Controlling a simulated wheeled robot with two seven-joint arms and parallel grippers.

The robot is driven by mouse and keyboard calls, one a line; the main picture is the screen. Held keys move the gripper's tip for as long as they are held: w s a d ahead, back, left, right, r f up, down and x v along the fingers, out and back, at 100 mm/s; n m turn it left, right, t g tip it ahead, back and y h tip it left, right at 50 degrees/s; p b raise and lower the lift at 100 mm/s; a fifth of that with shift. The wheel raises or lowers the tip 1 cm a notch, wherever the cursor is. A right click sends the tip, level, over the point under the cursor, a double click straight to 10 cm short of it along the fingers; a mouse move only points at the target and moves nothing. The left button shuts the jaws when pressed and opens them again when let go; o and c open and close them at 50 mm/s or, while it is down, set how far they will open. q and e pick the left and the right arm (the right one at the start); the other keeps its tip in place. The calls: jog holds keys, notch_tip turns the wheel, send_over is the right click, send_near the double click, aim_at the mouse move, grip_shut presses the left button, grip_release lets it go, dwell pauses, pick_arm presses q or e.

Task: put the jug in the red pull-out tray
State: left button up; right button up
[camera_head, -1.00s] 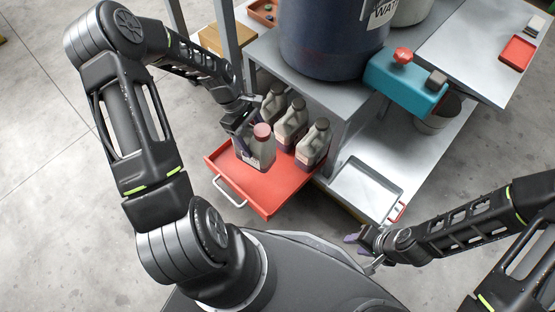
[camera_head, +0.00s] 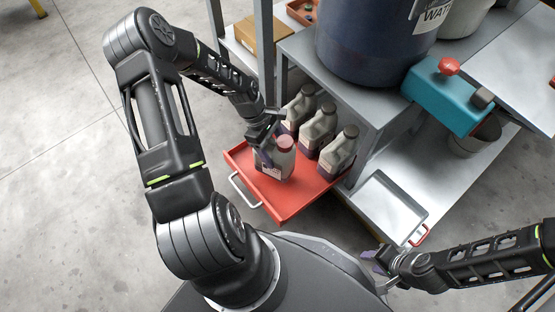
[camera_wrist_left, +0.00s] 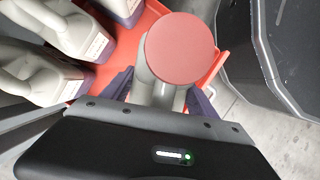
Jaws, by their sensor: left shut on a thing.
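The jug (camera_head: 284,158) is grey with a pink-red cap and stands upright over the front part of the red pull-out tray (camera_head: 284,203). I cannot tell whether its base touches the tray floor. My left gripper (camera_head: 266,150) is shut on the jug at its upper part. In the left wrist view the red cap (camera_wrist_left: 180,50) fills the middle, with the purple fingers on either side of the jug's neck. Several other grey jugs (camera_head: 318,128) stand in a row at the tray's back. My right gripper (camera_head: 378,264) is away at lower right, its fingertips only partly visible.
The tray sticks out from under a metal bench holding a dark blue drum (camera_head: 365,40) and a teal device (camera_head: 446,95). A silver tray (camera_head: 388,208) with a red handle lies on the lower shelf at right. Floor at left is clear.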

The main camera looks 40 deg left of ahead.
pick_arm(q)
jog(key=shift+f, duration=0.3)
jog(key=shift+f+b, duration=0.7)
jog(key=shift+f, duration=1.15)
jog(key=shift+f, duration=0.2)
jog(key=o, duration=1.8)
jog(key=shift+o, duration=0.2)
jog(key=shift+r, duration=0.2)
